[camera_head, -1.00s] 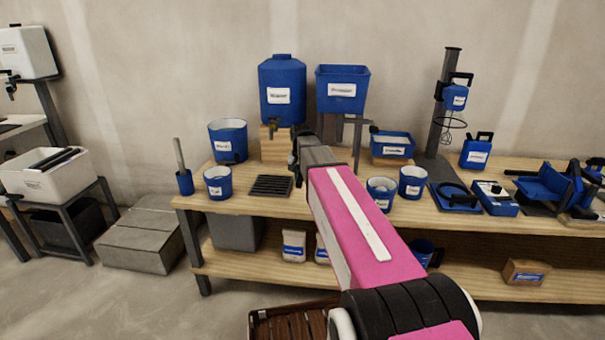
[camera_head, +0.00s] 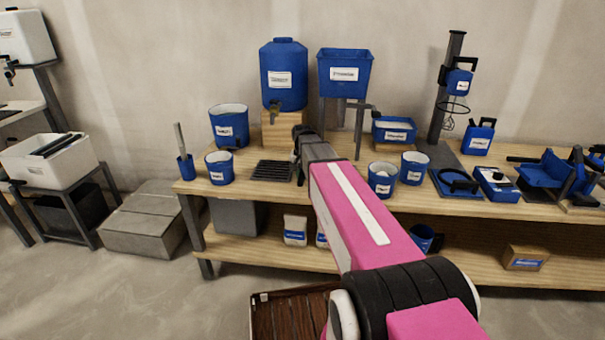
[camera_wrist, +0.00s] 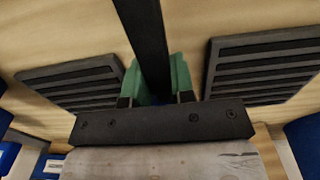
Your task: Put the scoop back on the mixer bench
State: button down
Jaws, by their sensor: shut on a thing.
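My gripper (camera_wrist: 157,82) has green fingertips and is shut on a black bar (camera_wrist: 143,35), which appears to be the scoop's handle. The bar runs up from between the fingers to the top edge of the wrist view. The scoop's bowl does not show there. In the head view my pink arm ends above the wooden mixer bench (camera_head: 245,193), and the arm hides the fingers and most of what they hold. Bare wood shows beneath the bar in the wrist view. I cannot tell whether the scoop touches it.
A dark slatted grate (camera_head: 272,171) lies left of my gripper; slatted panels flank the fingers in the wrist view. Blue buckets (camera_head: 219,168) stand left, more (camera_head: 382,180) right. A blue drum (camera_head: 284,80) and hopper (camera_head: 344,72) rise behind.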

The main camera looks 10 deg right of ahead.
jog(key=shift+f, duration=0.55)
jog(key=c, duration=0.9)
grip_release()
